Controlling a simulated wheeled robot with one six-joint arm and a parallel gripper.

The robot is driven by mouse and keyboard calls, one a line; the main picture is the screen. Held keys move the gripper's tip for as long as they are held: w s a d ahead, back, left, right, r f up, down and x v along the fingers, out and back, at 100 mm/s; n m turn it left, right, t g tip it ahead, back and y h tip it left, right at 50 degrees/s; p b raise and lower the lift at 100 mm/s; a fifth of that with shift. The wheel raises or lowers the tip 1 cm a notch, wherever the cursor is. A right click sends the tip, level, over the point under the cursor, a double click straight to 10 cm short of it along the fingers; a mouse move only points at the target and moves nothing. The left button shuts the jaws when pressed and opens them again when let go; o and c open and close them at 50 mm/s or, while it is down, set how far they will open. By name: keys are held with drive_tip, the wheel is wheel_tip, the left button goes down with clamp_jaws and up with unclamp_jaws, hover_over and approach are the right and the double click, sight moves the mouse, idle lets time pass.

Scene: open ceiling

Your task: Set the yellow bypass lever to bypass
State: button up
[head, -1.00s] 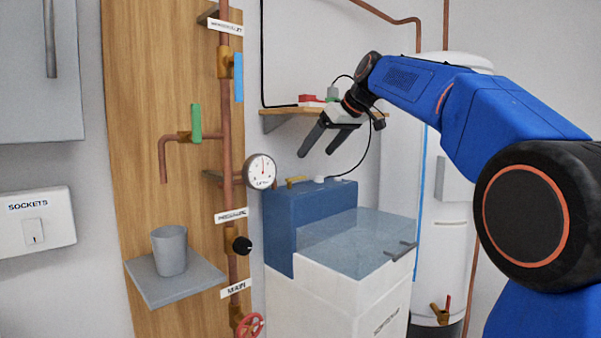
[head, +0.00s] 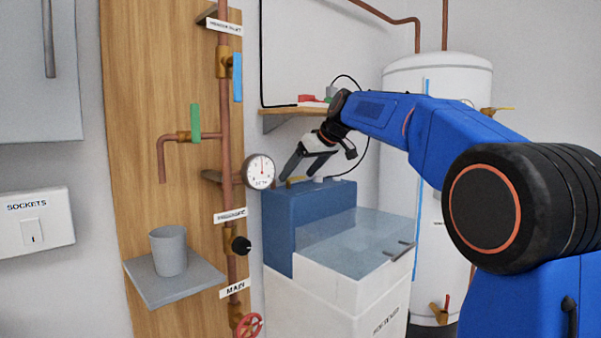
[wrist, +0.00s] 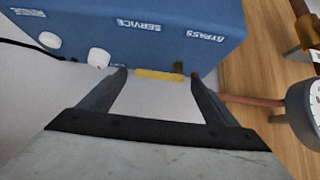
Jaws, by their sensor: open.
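The yellow bypass lever (head: 297,180) is a short bar on top of the blue softener head (head: 312,215). In the wrist view the lever (wrist: 158,75) lies crosswise between my fingertips, with a dark stub at its right end. The blue head (wrist: 90,22) there carries the labels SERVICE (wrist: 138,25) and BYPASS (wrist: 205,36); the lever lies between them sideways, its bar reaching toward the SERVICE side. My gripper (head: 296,176) is open just above the lever, one finger on either side; it also shows in the wrist view (wrist: 158,72). Contact cannot be told.
A pressure gauge (head: 260,170) and copper pipe (head: 226,130) stand close left of my gripper. White knobs (wrist: 98,58) sit on the blue head. A wooden shelf (head: 290,110) is behind. A white tank (head: 440,85) stands right. A grey cup (head: 170,250) is far left.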

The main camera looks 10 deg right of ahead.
drive_tip(key=shift+c, duration=0.4)
drive_tip(key=c, duration=1.4)
drive_tip(key=shift+s+a+m+t+h, duration=0.15)
drive_tip(key=shift+s+m+t+h, duration=0.2)
drive_tip(key=shift+m+h, duration=0.6)
drive_tip(key=shift+s+a+m+t+h, duration=0.1)
drive_tip(key=shift+s+m+t+h, duration=0.2)
drive_tip(key=shift+m+h, duration=0.65)
drive_tip(key=shift+m, duration=0.4)
drive_tip(key=o, duration=1.5)
drive_tip(key=shift+s, duration=0.1)
